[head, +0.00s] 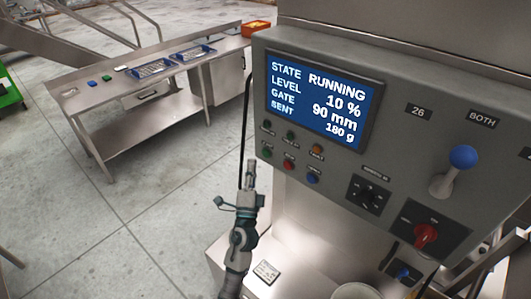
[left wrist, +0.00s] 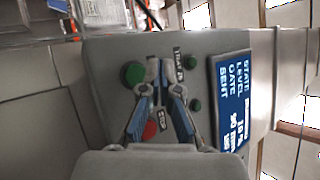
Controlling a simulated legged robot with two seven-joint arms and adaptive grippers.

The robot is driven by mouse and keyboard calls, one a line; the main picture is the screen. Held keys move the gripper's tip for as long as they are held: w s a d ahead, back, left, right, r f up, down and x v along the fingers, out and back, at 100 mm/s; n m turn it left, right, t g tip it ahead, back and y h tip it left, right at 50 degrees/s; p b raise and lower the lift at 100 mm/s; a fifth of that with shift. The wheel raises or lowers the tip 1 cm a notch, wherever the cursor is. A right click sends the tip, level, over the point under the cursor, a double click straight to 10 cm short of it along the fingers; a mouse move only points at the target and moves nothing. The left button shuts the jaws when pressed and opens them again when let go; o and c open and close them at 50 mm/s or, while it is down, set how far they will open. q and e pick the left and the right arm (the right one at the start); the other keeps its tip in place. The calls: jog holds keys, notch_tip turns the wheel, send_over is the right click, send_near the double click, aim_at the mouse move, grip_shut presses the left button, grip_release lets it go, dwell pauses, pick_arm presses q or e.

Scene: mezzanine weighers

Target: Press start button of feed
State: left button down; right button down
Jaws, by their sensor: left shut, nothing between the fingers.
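The grey control panel (head: 400,125) fills the right of the head view. Its blue screen (head: 318,103) reads STATE RUNNING, LEVEL 10 %, GATE 90 mm, SENT 180 g. Below it sit a green button (head: 267,151), a red button (head: 289,163) and a blue button (head: 312,176). My left gripper (head: 252,167) is shut and empty, just left of and below the green button in the picture. In the left wrist view its fingertips (left wrist: 157,72) lie between the large green button (left wrist: 132,74) and small green lamps. The red button (left wrist: 150,130) is partly hidden by a finger. Contact cannot be told.
The panel also has a black knob (head: 368,196), a blue-topped lever (head: 463,157) and a red switch (head: 426,236). A steel bench (head: 140,120) with blue trays (head: 152,68) stands at the back left. The floor between is clear.

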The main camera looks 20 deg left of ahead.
pick_arm(q)
jog(key=shift+s+a, duration=0.2)
jog(key=shift+s, duration=0.35)
jog(key=shift+s+a, duration=0.2)
jog(key=shift+s, duration=0.3)
